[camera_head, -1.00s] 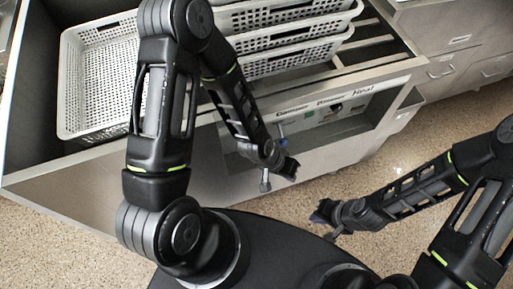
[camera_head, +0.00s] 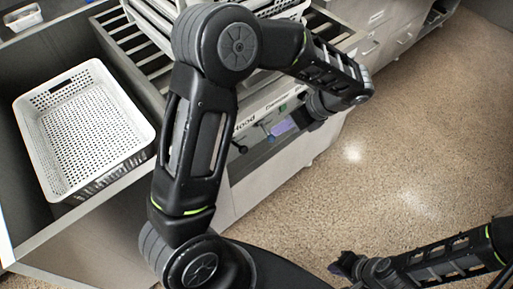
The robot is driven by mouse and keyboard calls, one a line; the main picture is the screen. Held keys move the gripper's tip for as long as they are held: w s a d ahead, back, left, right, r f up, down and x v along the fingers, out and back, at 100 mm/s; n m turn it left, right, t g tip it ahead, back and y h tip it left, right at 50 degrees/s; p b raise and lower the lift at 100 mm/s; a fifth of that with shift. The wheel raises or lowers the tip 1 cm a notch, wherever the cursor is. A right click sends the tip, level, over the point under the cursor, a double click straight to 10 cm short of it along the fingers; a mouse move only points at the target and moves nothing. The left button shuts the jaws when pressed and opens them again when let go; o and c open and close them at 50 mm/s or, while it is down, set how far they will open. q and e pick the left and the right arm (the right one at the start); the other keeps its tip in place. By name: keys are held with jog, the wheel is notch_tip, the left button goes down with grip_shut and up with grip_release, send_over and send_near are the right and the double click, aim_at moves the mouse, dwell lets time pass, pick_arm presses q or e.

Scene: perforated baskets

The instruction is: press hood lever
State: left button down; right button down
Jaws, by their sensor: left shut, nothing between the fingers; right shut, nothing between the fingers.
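A label reading "Hood" (camera_head: 245,123) shows on the control panel of the steel counter, right beside my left upper arm. A small lever (camera_head: 240,148) shows just below this label, partly hidden by the arm. Another lever (camera_head: 268,134) with a bluish end is to its right. My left gripper (camera_head: 285,127) is shut and empty, with its purplish fingertips in front of the panel, close to the right of this second lever. I cannot tell whether it touches. My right gripper (camera_head: 343,267) is shut and empty over the floor at the bottom.
A white perforated basket (camera_head: 85,130) sits in the counter's left bay. Stacked baskets (camera_head: 150,22) lie on a slatted rack at the top, partly behind my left arm. Steel drawers (camera_head: 385,40) stand at the upper right. The speckled floor (camera_head: 430,130) is clear on the right.

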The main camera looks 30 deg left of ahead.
aim_at(246, 149)
pick_arm(q)
jog(key=shift+f, duration=0.1)
dwell(0.3)
